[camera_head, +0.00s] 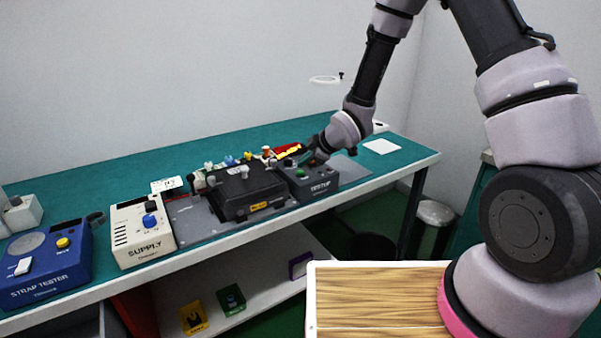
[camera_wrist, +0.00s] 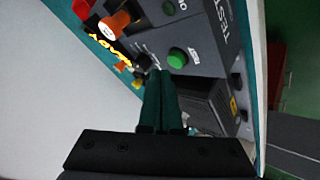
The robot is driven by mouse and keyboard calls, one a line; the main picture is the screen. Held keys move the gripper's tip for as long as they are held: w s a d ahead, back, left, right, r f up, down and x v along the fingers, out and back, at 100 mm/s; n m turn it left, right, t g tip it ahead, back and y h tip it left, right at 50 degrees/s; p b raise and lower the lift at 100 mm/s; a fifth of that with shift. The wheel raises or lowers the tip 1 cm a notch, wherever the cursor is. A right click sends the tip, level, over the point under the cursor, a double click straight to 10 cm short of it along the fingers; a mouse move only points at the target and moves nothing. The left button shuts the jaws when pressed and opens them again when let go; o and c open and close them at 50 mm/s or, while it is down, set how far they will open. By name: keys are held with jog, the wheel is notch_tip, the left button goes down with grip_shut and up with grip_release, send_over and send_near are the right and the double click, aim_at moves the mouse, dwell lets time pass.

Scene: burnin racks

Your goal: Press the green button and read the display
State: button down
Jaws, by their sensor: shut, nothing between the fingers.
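The green button (camera_wrist: 177,58) is round and sits on the top face of a dark grey tester box (camera_head: 319,186) marked "TEST…". The button also shows small in the head view (camera_head: 299,173). A black display (camera_wrist: 104,30) with yellow characters, seemingly "READY", stands beside the box's controls; in the head view it is a yellow-lit strip (camera_head: 289,153). My gripper (camera_wrist: 161,76) is shut and empty. Its dark green-tinted fingertips are just beside and below the button in the wrist view, not over it. I cannot tell their height above the panel.
An orange-topped knob (camera_wrist: 117,22) and small black controls lie near the button. A black fixture (camera_head: 245,190), a cream supply box (camera_head: 142,230) and a blue strap tester (camera_head: 45,265) stand to the left on the green bench (camera_head: 120,175). The bench's right end is mostly clear.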

aim_at(304, 176)
jog(key=shift+f, duration=0.1)
dwell(0.3)
jog(key=shift+f, duration=0.3)
jog(key=shift+f, duration=0.45)
dwell(0.6)
jog(key=shift+r, duration=0.9)
jog(key=shift+r, duration=2.5)
